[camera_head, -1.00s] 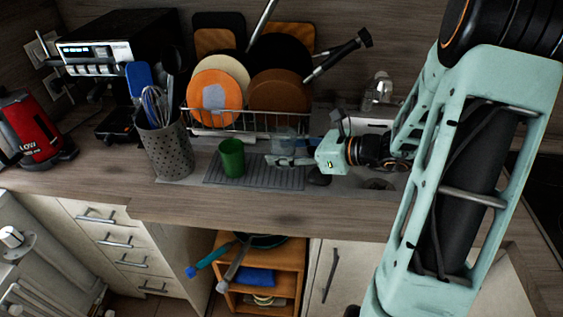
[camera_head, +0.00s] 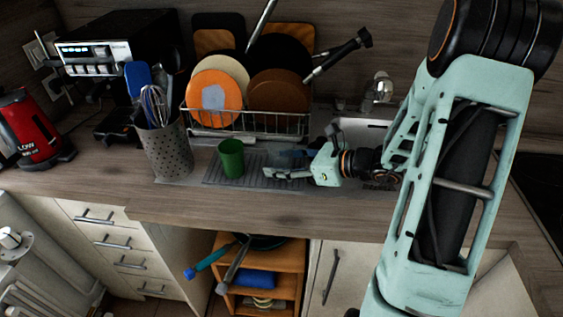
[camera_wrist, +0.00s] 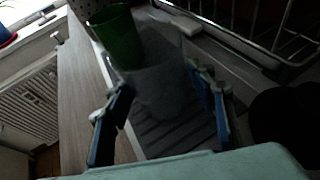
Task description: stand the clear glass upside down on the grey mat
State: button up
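The clear glass (camera_wrist: 158,88) shows faintly between the fingers of my gripper (camera_wrist: 158,88) in the wrist view. The fingers appear shut on its sides. In the head view, my gripper (camera_head: 282,163) is low over the right part of the grey mat (camera_head: 222,180), and the glass is hard to make out there. I cannot tell which end of the glass is up or whether it touches the mat. The ridged mat (camera_wrist: 178,140) also shows beneath the glass in the wrist view.
A green cup (camera_head: 231,158) stands on the mat, left of my gripper and close to the glass. A dish rack (camera_head: 255,122) with plates is behind. A utensil holder (camera_head: 165,152) stands left. The counter's front strip (camera_head: 250,207) is clear.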

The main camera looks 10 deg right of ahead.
jog(key=shift+o, duration=0.8)
jog(key=shift+r, duration=0.2)
jog(key=v, duration=1.2)
jog(key=shift+p, duration=0.35)
